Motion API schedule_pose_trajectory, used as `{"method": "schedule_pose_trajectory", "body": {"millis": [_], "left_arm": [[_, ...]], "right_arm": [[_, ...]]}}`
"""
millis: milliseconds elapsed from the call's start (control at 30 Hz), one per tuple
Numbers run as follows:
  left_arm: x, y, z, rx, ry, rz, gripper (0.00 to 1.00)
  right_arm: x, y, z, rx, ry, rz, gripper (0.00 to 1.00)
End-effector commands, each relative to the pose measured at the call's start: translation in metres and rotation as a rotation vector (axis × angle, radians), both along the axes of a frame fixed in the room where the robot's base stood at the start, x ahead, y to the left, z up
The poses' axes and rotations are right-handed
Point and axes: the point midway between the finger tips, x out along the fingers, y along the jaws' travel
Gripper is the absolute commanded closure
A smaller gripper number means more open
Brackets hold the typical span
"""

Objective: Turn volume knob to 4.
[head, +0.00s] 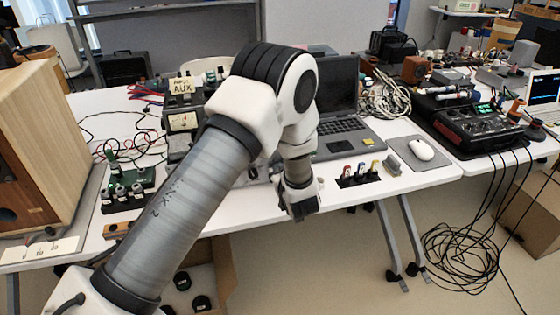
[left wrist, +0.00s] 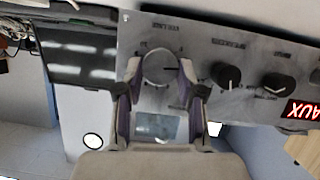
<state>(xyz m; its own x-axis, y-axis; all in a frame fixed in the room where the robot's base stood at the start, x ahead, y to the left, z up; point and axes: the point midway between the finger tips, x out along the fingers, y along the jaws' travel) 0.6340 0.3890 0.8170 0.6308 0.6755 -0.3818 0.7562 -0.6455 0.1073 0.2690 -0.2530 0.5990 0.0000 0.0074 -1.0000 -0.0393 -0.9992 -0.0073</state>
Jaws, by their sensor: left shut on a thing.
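The volume knob (left wrist: 157,70) is a round grey knob on a grey metal panel (left wrist: 225,105) in the left wrist view, under a label that reads VOLUME. My left gripper (left wrist: 160,66) has one finger on each side of the knob and is shut on it. The knob's pointer and the number it stands at cannot be read. In the head view my left gripper (head: 298,203) reaches down at the table's front edge, and my arm hides the panel and knob. My right gripper is in neither view.
Two black knobs (left wrist: 226,75) and (left wrist: 277,84) sit beside the volume knob, with a red AUX display (left wrist: 304,110) beyond. A laptop (head: 345,138), a mouse (head: 422,149) and small coloured plugs (head: 360,170) lie right of my arm. A wooden speaker (head: 40,140) stands left.

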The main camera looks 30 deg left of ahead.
Motion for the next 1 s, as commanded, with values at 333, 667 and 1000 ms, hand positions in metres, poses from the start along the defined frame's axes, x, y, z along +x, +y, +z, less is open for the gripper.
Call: {"method": "schedule_pose_trajectory", "body": {"millis": [333,667,1000], "left_arm": [[0.004,-0.003,0.005,0.213,0.245,0.001,0.97],[0.006,-0.005,0.000,0.415,0.482,0.001,0.97],[0.008,-0.006,-0.004,0.616,0.716,0.001,0.97]], "right_arm": [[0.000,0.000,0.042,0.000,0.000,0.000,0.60],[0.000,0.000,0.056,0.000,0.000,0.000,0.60],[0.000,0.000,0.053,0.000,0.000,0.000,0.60]]}}
